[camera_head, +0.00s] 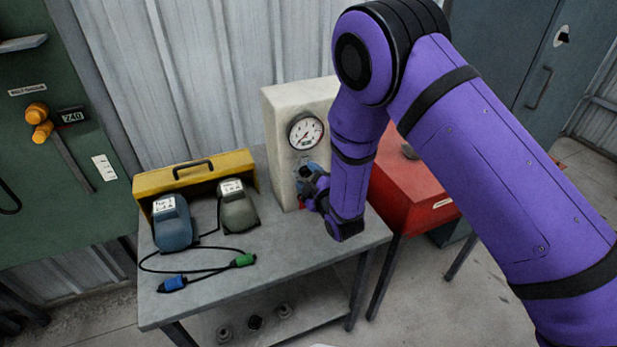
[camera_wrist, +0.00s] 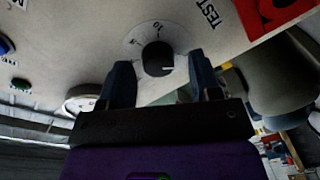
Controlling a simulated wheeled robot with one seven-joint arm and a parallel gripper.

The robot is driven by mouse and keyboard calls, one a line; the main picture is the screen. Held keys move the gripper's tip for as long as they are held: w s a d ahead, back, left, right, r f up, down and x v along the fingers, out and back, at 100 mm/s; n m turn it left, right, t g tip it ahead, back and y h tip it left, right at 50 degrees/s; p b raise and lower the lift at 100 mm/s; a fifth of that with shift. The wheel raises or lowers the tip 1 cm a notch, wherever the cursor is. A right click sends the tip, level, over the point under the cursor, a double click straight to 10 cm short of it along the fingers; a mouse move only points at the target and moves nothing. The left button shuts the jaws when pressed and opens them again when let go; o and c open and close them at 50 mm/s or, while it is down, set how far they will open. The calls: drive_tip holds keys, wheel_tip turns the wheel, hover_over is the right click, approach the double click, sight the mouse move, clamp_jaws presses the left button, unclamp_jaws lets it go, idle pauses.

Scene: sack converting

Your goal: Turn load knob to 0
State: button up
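The load knob (camera_wrist: 158,58) is black and round, with a short white pointer line near its lower right in the wrist view. It sits on a pale round dial plate (camera_wrist: 135,45) with small markings, one looking like "10". My gripper (camera_wrist: 160,62) is open, with one dark finger on each side of the knob and a visible gap on both sides. In the head view my gripper (camera_head: 308,178) is at the front of the cream tester box (camera_head: 284,120), below its round gauge (camera_head: 305,131). The knob is hidden there by the gripper.
A red box (camera_head: 405,185) stands close right of the tester. On the grey bench (camera_head: 290,258) are a yellow toolbox (camera_head: 190,172), two meter-like units (camera_head: 172,228) (camera_head: 238,212) and cables. Beside the knob are "TEST" lettering (camera_wrist: 208,12) and a red patch (camera_wrist: 270,12).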

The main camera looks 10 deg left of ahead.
drive_tip(key=v, duration=1)
drive_tip(key=shift+s+d, duration=0.25)
drive_tip(key=shift+s, duration=0.05)
drive_tip(key=shift+w+r, duration=0.1)
drive_tip(key=w+d+r+m+g+h, duration=0.1)
drive_tip(key=w+d+r+m+h, duration=0.15)
drive_tip(key=d+r, duration=0.45)
drive_tip(key=w+d+r+m+g+h, duration=0.15)
drive_tip(key=d+r+m, duration=0.3)
drive_tip(key=r, duration=0.45)
drive_tip(key=w+d+r+m+h, duration=0.1)
drive_tip(key=d+r+m+h, duration=0.2)
drive_tip(key=d+r, duration=0.4)
drive_tip(key=s+d+r+m+g+h, duration=0.2)
drive_tip(key=s+d+r+m, duration=0.1)
drive_tip(key=s+d+r, duration=0.35)
drive_tip(key=s+d+r+m+g, duration=0.1)
drive_tip(key=s+d+r+m, duration=0.1)
drive_tip(key=s, duration=0.5)
drive_tip(key=s+d+r+m+g+h, duration=0.1)
drive_tip(key=s+d+r+m, duration=0.1)
drive_tip(key=s+d, duration=0.3)
drive_tip(key=s+d+r+m+g+h, duration=0.1)
drive_tip(key=s+d, duration=0.3)
drive_tip(key=s, duration=0.6)
drive_tip(key=shift+d+r+m+g, duration=0.2)
drive_tip(key=shift+r+m+g, duration=0.35)
drive_tip(key=shift+r+m, duration=0.05)
